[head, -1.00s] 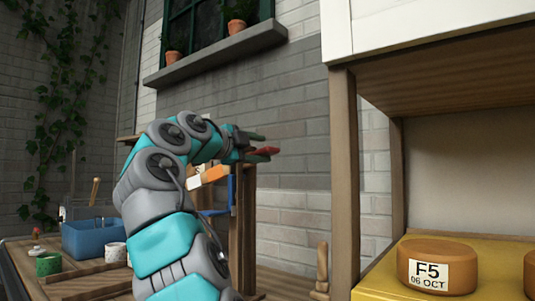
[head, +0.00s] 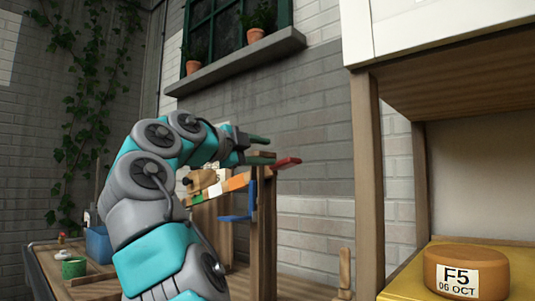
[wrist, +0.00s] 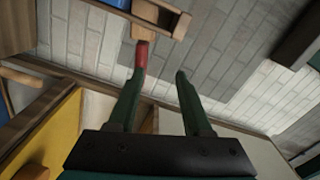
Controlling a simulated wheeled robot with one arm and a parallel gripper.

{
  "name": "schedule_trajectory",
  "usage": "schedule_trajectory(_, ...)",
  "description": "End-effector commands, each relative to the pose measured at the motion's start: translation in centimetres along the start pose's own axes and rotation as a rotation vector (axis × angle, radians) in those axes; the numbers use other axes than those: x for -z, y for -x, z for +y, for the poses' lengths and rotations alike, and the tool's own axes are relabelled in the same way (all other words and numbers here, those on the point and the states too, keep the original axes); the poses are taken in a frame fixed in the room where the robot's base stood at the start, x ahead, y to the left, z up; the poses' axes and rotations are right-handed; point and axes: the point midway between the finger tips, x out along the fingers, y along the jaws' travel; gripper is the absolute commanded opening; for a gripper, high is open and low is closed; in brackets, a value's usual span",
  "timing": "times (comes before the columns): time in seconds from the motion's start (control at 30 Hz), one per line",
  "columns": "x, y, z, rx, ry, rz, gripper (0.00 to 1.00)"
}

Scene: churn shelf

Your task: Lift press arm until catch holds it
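The press arm shows in the head view as a bar rising slightly to a red-tipped handle (head: 287,163), with an orange and white part (head: 238,181) on the left. A wooden upright (head: 264,225) stands under it, and a blue piece (head: 237,214) hangs beside the upright. My gripper (head: 264,148) is open, just left of and above the red tip. In the wrist view my fingers (wrist: 161,76) are apart with nothing between them. The red handle (wrist: 141,58) shows by the left fingertip; I cannot tell whether they touch. The catch cannot be made out clearly.
A wooden shelf post (head: 366,190) stands to the right, with a cheese labelled F5 (head: 466,271) on a yellow surface. A blue bin (head: 97,244) and a green cup (head: 74,267) sit on the bench at left. A brick wall lies behind.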

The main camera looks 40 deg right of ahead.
Motion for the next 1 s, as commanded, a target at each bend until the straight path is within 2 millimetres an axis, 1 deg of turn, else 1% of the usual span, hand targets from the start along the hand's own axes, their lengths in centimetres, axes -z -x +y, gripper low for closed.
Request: schedule_trajectory(1.0,-0.1,6.3,0.1,-0.003,0.002,0.000,0.50)
